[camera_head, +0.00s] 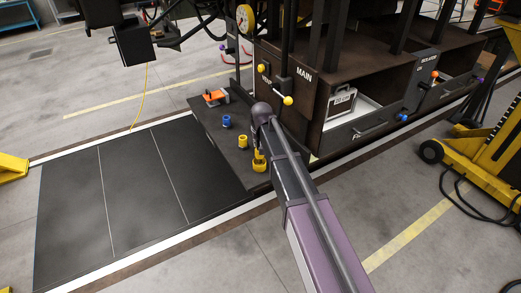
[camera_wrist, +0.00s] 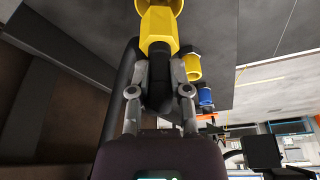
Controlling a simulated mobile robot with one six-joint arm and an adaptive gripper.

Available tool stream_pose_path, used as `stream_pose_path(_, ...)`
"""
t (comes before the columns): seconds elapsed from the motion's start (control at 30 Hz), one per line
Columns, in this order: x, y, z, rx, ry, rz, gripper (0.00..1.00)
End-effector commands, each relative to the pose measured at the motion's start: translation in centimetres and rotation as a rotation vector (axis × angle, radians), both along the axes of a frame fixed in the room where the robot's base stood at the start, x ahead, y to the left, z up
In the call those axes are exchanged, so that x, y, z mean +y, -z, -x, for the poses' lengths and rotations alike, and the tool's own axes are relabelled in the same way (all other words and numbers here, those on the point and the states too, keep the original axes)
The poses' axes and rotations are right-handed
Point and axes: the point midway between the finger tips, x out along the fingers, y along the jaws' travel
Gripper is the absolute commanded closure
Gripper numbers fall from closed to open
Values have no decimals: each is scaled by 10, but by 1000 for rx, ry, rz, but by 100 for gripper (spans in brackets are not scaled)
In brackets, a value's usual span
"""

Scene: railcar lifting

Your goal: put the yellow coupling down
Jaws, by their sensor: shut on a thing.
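My gripper (camera_wrist: 160,75) is shut on a yellow coupling (camera_wrist: 155,30) with a six-sided body and a wider round far end, in the wrist view. In the head view this coupling (camera_head: 259,163) shows low at the tip of my arm, near the front edge of the dark deck (camera_head: 205,118). I cannot tell whether it touches the deck. A second yellow coupling (camera_head: 243,141) stands on the deck just behind it and also shows in the wrist view (camera_wrist: 193,68). My arm hides most of my gripper in the head view.
A blue coupling (camera_head: 227,121) and an orange item (camera_head: 215,97) are farther back on the deck. The brown cabinet marked MAIN (camera_head: 303,75) rises close on the right. Dark floor panels (camera_head: 125,190) lie clear on the left.

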Motion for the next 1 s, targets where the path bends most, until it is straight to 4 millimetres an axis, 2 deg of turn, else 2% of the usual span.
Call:
stream_pose_path(0.03,0,9,0,0,0,0,100)
stream_pose_path(0.2,0,19,0,0,0,0,100)
stream_pose_path(0.8,0,25,0,0,-1,0,100)
stream_pose_path(0.83,0,24,0,0,-1,0,67)
stream_pose_path(0.9,0,23,0,0,-1,0,46)
stream_pose_path(0.93,1,23,0,0,-1,0,41)
stream_pose_path(1.0,1,23,0,0,-1,0,41)
